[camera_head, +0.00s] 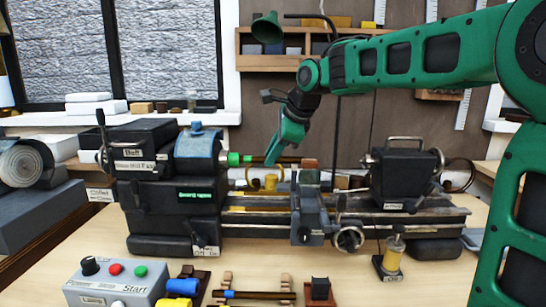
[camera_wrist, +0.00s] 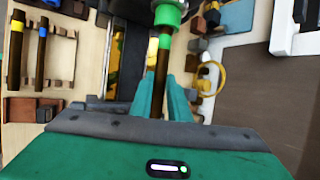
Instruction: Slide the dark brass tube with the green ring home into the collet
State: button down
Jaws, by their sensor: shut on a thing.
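My gripper (camera_head: 272,157) is shut on the dark brass tube (camera_head: 258,159) in front of the lathe's headstock. In the wrist view the fingers (camera_wrist: 164,98) close around the tube (camera_wrist: 161,70), which points away toward the collet. The green ring (camera_wrist: 165,42) is on the tube between my fingers and the collet. The collet (camera_head: 235,158) has a bright green nose, which also shows in the wrist view (camera_wrist: 168,15). The tube lines up roughly with it, and a short dark stretch shows between ring and nose. How deep the tip sits is hidden.
The tool post (camera_head: 309,174) stands right of my gripper, with the tailstock (camera_head: 405,178) beyond. A tube with a blue ring (camera_head: 262,295) lies on wooden rests at the front. A grey control box (camera_head: 115,283) is at front left.

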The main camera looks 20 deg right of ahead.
jog(key=shift+w+a, duration=0.15)
jog(key=shift+a, duration=0.3)
jog(key=c, duration=1.6)
grip_release()
